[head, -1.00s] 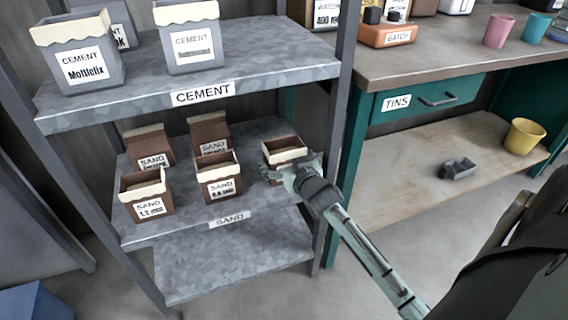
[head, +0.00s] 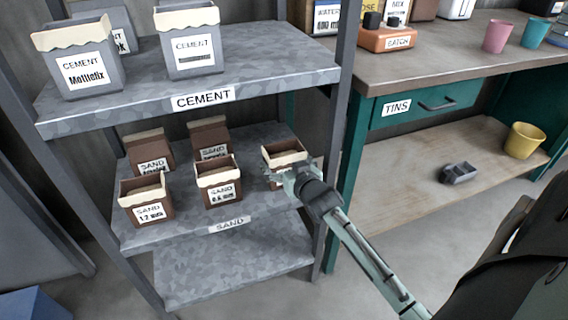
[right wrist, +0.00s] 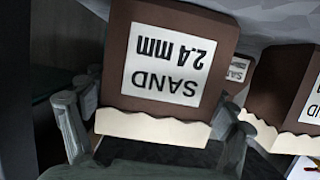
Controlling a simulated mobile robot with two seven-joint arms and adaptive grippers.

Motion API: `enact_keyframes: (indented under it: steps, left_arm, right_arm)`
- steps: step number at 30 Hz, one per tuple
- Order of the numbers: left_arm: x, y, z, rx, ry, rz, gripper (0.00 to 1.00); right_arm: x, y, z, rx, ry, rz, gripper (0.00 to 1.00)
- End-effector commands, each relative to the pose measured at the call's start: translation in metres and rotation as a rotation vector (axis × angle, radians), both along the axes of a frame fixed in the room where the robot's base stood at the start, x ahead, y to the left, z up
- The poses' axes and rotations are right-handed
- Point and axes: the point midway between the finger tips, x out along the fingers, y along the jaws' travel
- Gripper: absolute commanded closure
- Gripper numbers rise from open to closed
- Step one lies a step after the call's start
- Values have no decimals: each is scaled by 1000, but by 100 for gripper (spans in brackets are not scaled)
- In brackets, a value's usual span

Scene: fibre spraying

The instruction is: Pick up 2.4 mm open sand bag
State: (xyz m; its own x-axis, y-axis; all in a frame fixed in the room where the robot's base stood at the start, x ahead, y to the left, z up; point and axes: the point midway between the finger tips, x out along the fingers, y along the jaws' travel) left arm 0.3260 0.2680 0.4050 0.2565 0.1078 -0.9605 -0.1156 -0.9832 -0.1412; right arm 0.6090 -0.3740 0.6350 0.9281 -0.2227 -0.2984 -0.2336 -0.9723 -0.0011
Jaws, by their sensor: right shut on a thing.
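The brown open sand bag labelled "SAND 2.4 mm" (right wrist: 160,75) shows upside down in the right wrist view, between the two fingers of my right gripper (right wrist: 155,130). In the head view the bag (head: 284,153) is at the right end of the sand shelf, its cream torn rim upward. My right gripper (head: 290,180) is shut on it from the front and hides its label there. I cannot tell whether the bag touches the shelf. My left gripper is not in view.
Open bags of 1.2 mm (head: 145,200) and 0.6 mm sand (head: 218,182) stand to the left on the sand shelf (head: 185,222), with closed bags behind. The cement shelf (head: 130,108) is above. A rack post (head: 335,140) and a workbench (head: 440,65) are to the right.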

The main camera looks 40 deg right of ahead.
Motion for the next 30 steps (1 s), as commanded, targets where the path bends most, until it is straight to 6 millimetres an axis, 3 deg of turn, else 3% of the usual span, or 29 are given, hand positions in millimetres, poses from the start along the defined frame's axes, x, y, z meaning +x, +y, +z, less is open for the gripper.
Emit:
enact_keyframes:
  steps: [21,30]
  left_arm:
    - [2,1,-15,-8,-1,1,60]
    - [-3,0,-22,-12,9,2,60]
  right_arm:
    - [2,0,70,-3,-12,1,73]
    - [1,-1,90,-3,-10,0,73]
